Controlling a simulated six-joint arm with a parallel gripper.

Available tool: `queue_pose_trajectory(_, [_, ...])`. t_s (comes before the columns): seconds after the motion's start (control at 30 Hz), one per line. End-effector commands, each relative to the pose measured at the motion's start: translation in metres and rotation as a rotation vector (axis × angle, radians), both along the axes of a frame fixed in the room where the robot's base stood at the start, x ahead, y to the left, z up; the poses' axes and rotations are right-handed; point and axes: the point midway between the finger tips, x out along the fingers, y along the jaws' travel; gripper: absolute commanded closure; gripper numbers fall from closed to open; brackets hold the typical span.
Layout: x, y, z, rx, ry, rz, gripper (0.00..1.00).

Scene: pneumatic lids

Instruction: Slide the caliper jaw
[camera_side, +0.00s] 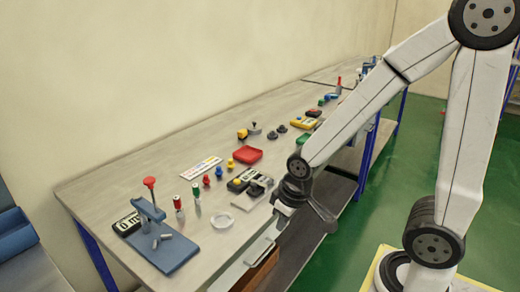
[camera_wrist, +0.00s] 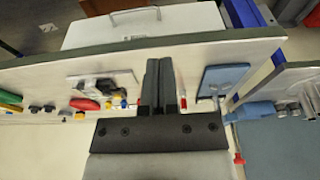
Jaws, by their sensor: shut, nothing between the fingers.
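A blue plate (camera_side: 165,248) lies at the near left end of the bench. It carries a blue-grey upright device, a small grey part and a dark display box (camera_side: 128,224) with a digital readout. This looks like the caliper, but its jaws are too small to make out. The blue plate also shows in the wrist view (camera_wrist: 224,78), right of my gripper. My gripper (camera_wrist: 160,62) is shut and empty, its two dark fingers side by side over the bench's front edge. In the side view my wrist is at the front edge, right of the plate.
A drawer (camera_wrist: 140,28) with a bar handle is under the front edge. A wall runs behind.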

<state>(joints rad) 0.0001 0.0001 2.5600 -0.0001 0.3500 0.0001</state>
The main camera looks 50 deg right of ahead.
Motion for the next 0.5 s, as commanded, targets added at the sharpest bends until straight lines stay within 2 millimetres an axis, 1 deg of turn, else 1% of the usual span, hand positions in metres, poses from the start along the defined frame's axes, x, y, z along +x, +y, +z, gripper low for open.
queue_pose_trajectory(0.07, [0.000, 0.000, 0.000, 0.000, 0.000, 0.000, 1.00])
queue_pose_trajectory(0.17, [0.000, 0.000, 0.000, 0.000, 0.000, -0.002, 0.71])
queue_pose_trajectory(0.2, [0.001, 0.000, 0.000, 0.000, 0.000, -0.005, 0.59])
queue_pose_trajectory(0.3, [0.006, -0.002, 0.001, 0.001, 0.002, -0.026, 0.30])
queue_pose_trajectory(0.37, [0.010, -0.004, 0.001, 0.000, 0.004, -0.049, 0.30])
queue_pose_trajectory(0.5, [0.029, -0.011, 0.003, 0.000, 0.011, -0.141, 0.30])
